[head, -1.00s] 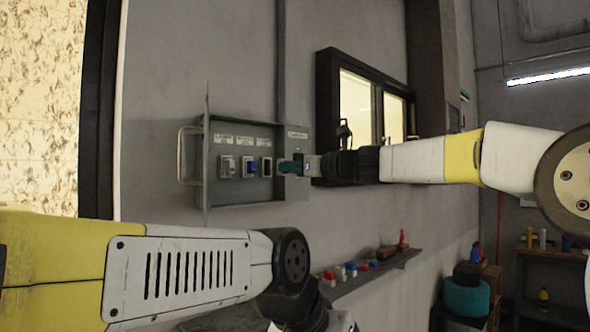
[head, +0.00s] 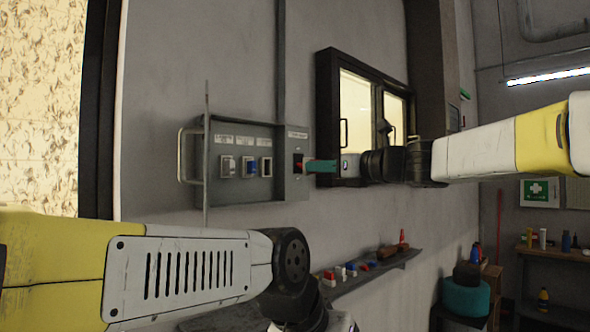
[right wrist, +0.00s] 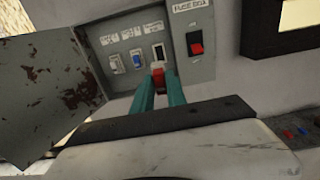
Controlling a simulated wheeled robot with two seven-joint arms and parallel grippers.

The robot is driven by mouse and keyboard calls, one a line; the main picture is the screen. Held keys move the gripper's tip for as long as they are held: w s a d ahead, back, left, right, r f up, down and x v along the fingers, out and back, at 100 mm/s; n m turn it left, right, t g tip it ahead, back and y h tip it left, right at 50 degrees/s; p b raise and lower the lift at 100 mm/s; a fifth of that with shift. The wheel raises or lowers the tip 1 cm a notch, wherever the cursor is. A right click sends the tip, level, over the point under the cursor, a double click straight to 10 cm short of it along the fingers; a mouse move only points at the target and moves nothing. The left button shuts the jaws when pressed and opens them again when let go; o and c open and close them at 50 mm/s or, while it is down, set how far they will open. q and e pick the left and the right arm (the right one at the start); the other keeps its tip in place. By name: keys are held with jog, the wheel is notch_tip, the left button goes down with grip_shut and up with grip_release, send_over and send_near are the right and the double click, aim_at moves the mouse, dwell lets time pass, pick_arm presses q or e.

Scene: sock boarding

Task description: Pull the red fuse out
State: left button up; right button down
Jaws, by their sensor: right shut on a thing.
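The grey fuse box (head: 240,190) is on the wall with its door open; it also shows in the right wrist view (right wrist: 205,65). My right gripper (right wrist: 158,84) has teal fingers and is shut on the red fuse (right wrist: 158,77), which shows between the fingertips. The third slot (right wrist: 158,53) shows dark and open above the fuse. In the head view my right gripper (head: 310,166) is in front of the box's right side. A white fuse (head: 227,165) and a blue fuse (head: 249,167) sit in the other slots.
A red switch (right wrist: 195,42) is on the box's right panel. A shelf (head: 355,277) below holds several small red, white and blue blocks. A black-framed window (head: 326,110) is right of the box. The open door (right wrist: 45,90) stands left in the wrist view.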

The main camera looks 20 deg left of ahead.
jog(key=v, duration=0.7)
jog(key=shift+s+d, duration=0.15)
jog(key=shift+d, duration=0.2)
